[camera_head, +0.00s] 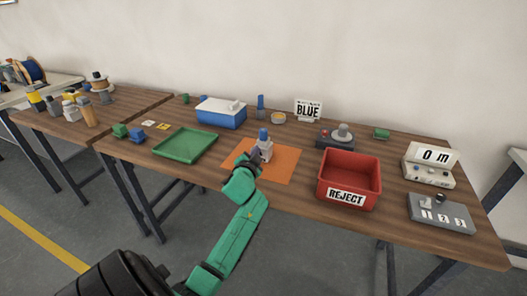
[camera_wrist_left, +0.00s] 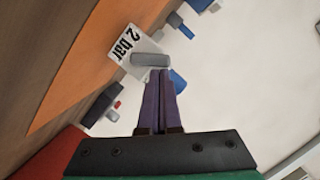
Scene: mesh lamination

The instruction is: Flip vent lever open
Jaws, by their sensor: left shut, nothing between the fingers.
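A small pale device with a blue top (camera_head: 264,138) stands on the orange mat (camera_head: 287,164). My left gripper (camera_head: 255,157) is at its left front side in the head view. In the left wrist view the purple fingers (camera_wrist_left: 160,75) are shut together and empty. Their tips are at a grey rounded bar (camera_wrist_left: 150,59) in front of a white "2 bar" plate (camera_wrist_left: 122,50). A blue part (camera_wrist_left: 178,80) shows just right of the tips. I cannot tell which piece is the vent lever or whether the fingers touch the bar. My right gripper is not in view.
A green tray (camera_head: 188,157) lies left of the mat, and a red REJECT bin (camera_head: 368,163) stands to its right. A blue-and-white box (camera_head: 221,123), a "BLUE" sign (camera_head: 308,119) and a grey-knobbed device (camera_head: 340,145) stand behind. Control boxes (camera_head: 440,215) sit far right.

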